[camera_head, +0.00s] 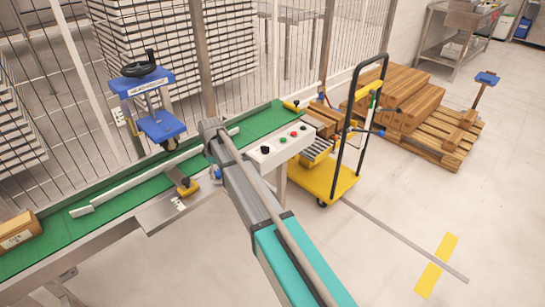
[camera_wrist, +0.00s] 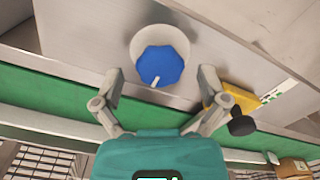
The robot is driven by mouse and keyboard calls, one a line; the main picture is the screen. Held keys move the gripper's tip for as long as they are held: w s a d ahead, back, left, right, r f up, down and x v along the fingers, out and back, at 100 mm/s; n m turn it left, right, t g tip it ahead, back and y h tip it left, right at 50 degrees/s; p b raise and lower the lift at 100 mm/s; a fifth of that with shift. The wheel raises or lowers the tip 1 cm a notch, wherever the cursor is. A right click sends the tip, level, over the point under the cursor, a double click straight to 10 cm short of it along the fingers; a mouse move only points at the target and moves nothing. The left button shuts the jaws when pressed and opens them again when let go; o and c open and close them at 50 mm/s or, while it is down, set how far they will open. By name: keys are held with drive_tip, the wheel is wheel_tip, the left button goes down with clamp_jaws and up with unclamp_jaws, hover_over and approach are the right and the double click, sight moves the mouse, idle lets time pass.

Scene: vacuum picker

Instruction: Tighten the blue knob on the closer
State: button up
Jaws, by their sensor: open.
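The blue knob (camera_wrist: 160,66) is faceted, has a white pointer line at its lower edge, and sits in a round pale collar on a grey metal panel (camera_wrist: 80,30). It points a little left of straight down in the wrist view. My gripper (camera_wrist: 160,76) is open, with one finger on each side of the knob and clear gaps to it. I cannot tell its height above the knob. In the head view my arm hides most of this spot; a small blue patch (camera_head: 216,173) shows beside the wrist.
A yellow block (camera_wrist: 236,97) with a black round knob (camera_wrist: 242,126) lies close to my right finger. A green conveyor (camera_head: 130,202) carries a cardboard box (camera_head: 17,230). A blue head-height unit (camera_head: 142,82), a button panel (camera_head: 280,147) and a yellow cart (camera_head: 327,182) stand nearby.

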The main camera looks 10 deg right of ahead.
sight(218, 172)
drive_tip(key=shift+r+n, duration=0.15)
drive_tip(key=shift+n, duration=0.25)
wheel_tip(218, 172, up, 14)
drive_tip(key=f+p, duration=0.1)
drive_tip(key=p, duration=1.3)
drive_tip(key=s+d+r+m+p, duration=0.2)
drive_tip(key=s+d+m, duration=0.2)
drive_tip(key=s+d, duration=0.4)
drive_tip(key=s+d+r+m+p, duration=0.2)
drive_tip(key=s+d+m, duration=0.3)
drive_tip(key=s+d, duration=0.4)
drive_tip(key=shift+d+r, duration=0.3)
drive_tip(key=shift+r, duration=0.05)
drive_tip(key=shift+s, duration=0.1)
drive_tip(key=s+d+m, duration=0.4)
drive_tip(key=s+d, duration=0.1)
drive_tip(key=s, duration=0.3)
drive_tip(key=shift+s+d, duration=0.25)
drive_tip(key=shift+s, duration=0.15)
drive_tip(key=shift+c, duration=0.3)
idle(1.1)
